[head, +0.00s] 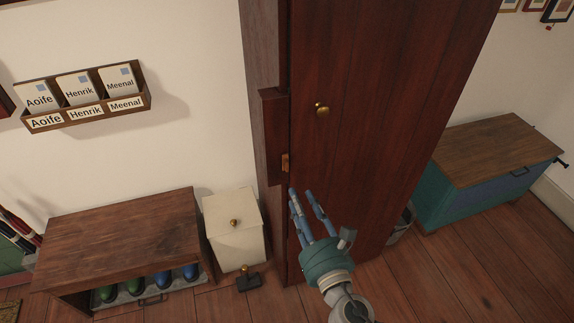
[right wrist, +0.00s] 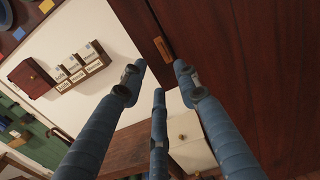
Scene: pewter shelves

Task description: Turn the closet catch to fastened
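The closet (head: 370,90) is a tall dark red-brown cabinet with a small brass knob (head: 322,109) on its door. The closet catch (head: 285,163) is a small light-brown wooden piece at the left edge of the door, beside a dark wooden block (head: 274,130). It stands roughly upright, along the door edge. The catch also shows in the right wrist view (right wrist: 163,48), beyond the fingertips. My right gripper (head: 301,194) has its blue fingers spread and empty, just below the catch and apart from it. The fingers also show in the right wrist view (right wrist: 158,76). My left gripper is out of view.
A cream bin (head: 236,240) with a knobbed lid stands left of the closet, beside a wooden bench (head: 120,230) with boots under it. A small dark knobbed object (head: 248,279) is on the floor. A teal chest (head: 450,195) stands right. A name-card rack (head: 85,110) hangs on the wall.

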